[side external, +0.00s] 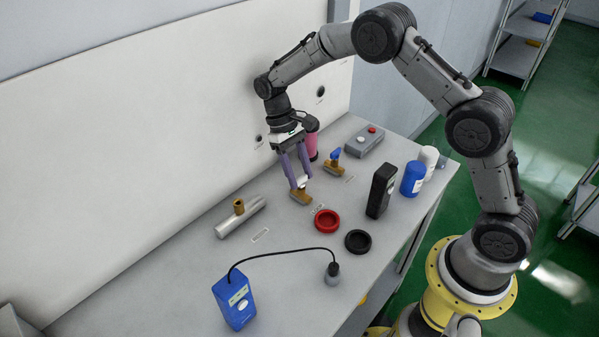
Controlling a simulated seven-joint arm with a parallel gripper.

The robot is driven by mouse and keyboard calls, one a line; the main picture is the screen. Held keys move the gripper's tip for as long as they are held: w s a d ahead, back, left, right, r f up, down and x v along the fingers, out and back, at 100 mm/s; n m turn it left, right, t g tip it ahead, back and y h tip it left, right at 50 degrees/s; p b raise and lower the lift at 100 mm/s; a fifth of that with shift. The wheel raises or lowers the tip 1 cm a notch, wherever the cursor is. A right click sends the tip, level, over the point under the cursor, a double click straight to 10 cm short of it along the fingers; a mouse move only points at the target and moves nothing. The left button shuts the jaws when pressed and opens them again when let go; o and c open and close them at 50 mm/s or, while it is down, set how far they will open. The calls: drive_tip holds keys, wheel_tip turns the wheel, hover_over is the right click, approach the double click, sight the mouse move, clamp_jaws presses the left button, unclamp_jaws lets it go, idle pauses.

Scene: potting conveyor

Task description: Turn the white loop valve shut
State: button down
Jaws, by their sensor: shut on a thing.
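The white loop valve has a brass body (301,197) and stands on the bench near the middle of the side external view. Its white handle (302,182) is small and mostly hidden between the fingers. My gripper (299,183) points down with its two purple fingers shut on this handle. I cannot tell the handle's exact angle from here. A second brass valve with a blue handle (335,155) stands a little behind and to the right, apart from my gripper.
Near the gripper are a red dish (327,230), a black dish (358,249), a black upright device (381,190) and a pink cylinder (311,145). A button box (364,143) stands behind. A silver pipe (241,223) lies left; a blue meter (235,306) with a cabled probe stands in front.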

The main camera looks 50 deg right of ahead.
drive_tip(key=shift+n, duration=0.3)
drive_tip(key=shift+c, duration=1.5)
unclamp_jaws()
drive_tip(key=s+r+v, duration=0.1)
drive_tip(key=s+v, duration=0.1)
drive_tip(key=v, duration=0.9)
drive_tip(key=shift+s+r, duration=0.2)
drive_tip(key=shift+r, duration=0.1)
drive_tip(key=shift+a+r, duration=0.1)
